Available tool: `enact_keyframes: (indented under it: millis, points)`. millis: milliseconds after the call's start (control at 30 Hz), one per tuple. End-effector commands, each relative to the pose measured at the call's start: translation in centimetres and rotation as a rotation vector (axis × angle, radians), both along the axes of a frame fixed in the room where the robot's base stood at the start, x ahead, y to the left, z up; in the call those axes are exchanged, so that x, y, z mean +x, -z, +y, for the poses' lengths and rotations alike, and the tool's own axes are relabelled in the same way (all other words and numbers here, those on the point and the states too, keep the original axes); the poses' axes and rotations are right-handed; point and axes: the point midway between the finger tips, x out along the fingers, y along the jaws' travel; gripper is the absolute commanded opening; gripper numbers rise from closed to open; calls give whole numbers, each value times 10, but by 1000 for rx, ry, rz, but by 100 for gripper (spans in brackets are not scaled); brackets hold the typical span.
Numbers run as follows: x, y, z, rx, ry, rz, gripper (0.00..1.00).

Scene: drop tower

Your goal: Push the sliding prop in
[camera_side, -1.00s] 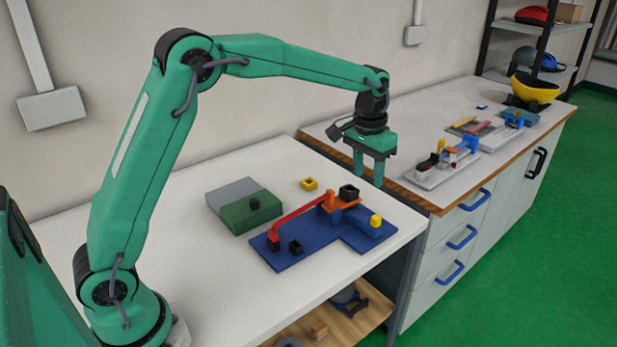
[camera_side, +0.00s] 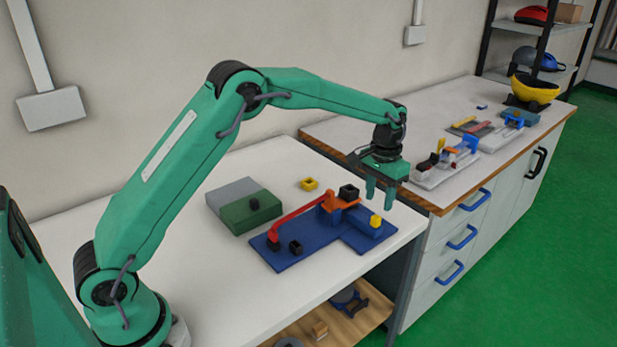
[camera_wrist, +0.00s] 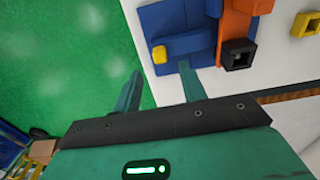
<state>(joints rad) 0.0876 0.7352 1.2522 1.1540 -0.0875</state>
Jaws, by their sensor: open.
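The sliding prop looks to be the blue bar with a yellow knob (camera_side: 376,221) at the right end of the blue base (camera_side: 290,258). The knob also shows in the wrist view (camera_wrist: 159,54). An orange post with a black square cup (camera_side: 349,191) and a sloping red arm (camera_side: 300,217) stand on the base. My gripper (camera_side: 379,203) is open and empty, pointing down just above the knob. In the wrist view my gripper (camera_wrist: 160,69) has the knob in line with the gap between its fingertips. I cannot tell whether they touch it.
A green and grey block (camera_side: 240,205) with a small black piece lies left of the base. A yellow square ring (camera_side: 309,184) lies behind it. The table edge is close on the right, with a cabinet (camera_side: 470,220) beyond. The table's left part is clear.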

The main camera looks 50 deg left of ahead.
Motion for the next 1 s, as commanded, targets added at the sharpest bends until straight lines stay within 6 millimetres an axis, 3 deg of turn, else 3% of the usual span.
enact_keyframes:
  millis: [400, 867, 1000]
  points:
    - [0, 49, 0, 0, 0, 2, 42]
    - [0, 59, 0, 0, 0, 0, 42]
    - [0, 59, 0, 0, 0, 0, 16]
